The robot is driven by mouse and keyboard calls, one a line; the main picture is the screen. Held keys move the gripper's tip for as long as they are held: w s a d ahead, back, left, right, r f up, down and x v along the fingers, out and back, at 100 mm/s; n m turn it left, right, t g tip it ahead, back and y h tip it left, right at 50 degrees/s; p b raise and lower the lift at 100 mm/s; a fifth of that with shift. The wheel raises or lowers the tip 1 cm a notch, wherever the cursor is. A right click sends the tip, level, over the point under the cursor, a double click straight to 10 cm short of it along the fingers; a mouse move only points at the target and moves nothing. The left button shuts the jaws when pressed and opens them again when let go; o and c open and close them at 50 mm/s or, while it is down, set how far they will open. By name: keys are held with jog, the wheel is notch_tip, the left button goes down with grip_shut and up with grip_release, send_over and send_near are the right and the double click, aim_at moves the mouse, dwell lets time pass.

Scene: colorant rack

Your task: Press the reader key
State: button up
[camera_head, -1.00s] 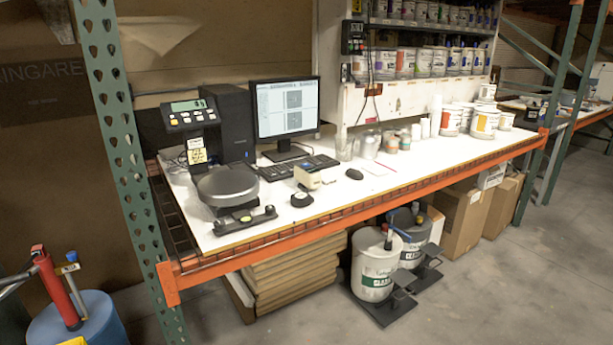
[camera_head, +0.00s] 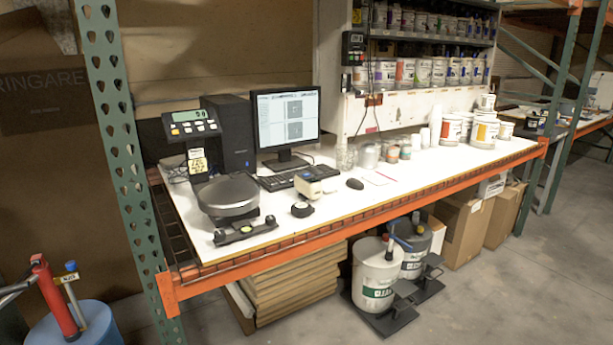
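A small cream and dark device (camera_head: 308,187), which looks like the reader, sits on the white worktop (camera_head: 365,205) in front of the keyboard. Its key is too small to make out. A round black puck-shaped object (camera_head: 302,209) lies just in front of it. My gripper is not in view.
A scale with a round plate (camera_head: 228,193) and a display (camera_head: 190,122) stands at the left. A monitor (camera_head: 286,115), keyboard (camera_head: 280,180) and mouse (camera_head: 354,184) are behind and beside the device. Green rack posts (camera_head: 120,140) and an orange beam (camera_head: 225,270) border the worktop. Buckets (camera_head: 378,280) stand below.

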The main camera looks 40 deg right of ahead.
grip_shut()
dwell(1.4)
